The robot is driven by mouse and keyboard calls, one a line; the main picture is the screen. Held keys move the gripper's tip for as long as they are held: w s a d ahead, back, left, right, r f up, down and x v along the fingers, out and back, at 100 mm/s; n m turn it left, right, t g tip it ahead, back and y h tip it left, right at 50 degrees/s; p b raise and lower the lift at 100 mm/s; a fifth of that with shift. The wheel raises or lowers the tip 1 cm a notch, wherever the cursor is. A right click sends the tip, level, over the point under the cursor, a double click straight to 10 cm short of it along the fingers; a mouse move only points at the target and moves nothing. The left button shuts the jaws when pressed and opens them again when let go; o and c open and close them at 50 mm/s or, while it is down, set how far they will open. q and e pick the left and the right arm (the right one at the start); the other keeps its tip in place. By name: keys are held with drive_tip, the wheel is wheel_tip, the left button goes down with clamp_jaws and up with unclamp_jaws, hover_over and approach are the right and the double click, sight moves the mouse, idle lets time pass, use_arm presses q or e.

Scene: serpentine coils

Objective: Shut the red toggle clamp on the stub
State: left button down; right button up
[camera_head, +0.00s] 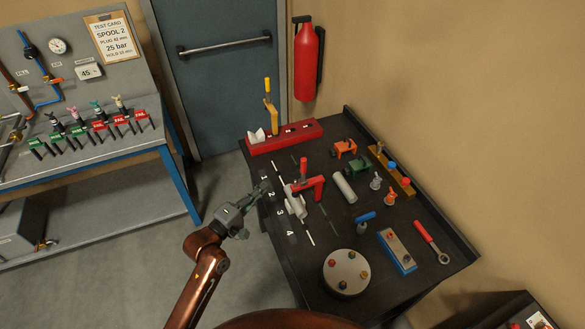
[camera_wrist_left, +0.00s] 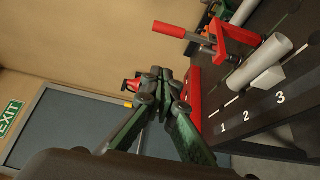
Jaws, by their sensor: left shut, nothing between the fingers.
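The red toggle clamp (camera_head: 314,189) stands on the dark bench near its left side, its red handle sticking out from the body. It also shows in the left wrist view (camera_wrist_left: 236,36). The pale grey stub (camera_head: 296,206) lies at the clamp, and it shows in the left wrist view (camera_wrist_left: 262,60). I cannot tell whether the clamp touches it. My left gripper (camera_head: 264,188) is at the bench's left edge by the numbers 1 and 2, left of the clamp and apart from it. Its fingers (camera_wrist_left: 160,75) are shut and empty. My right gripper is not in view.
A red rack (camera_head: 285,138) with a yellow-handled lever stands at the bench's back. Right of the clamp are a grey cylinder (camera_head: 344,187), orange and green clamps and small fittings. A round plate (camera_head: 333,279), a blue-sided block (camera_head: 396,251) and a ratchet (camera_head: 432,243) lie nearer.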

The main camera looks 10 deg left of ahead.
sight(303, 171)
use_arm(q)
drive_tip(key=shift+w, duration=0.15)
drive_tip(key=s+d+p+x, duration=0.1)
drive_tip(key=d+x, duration=0.1)
drive_tip(key=x, duration=1)
drive_tip(key=shift+d, duration=0.45)
drive_tip(key=shift+w, duration=0.15)
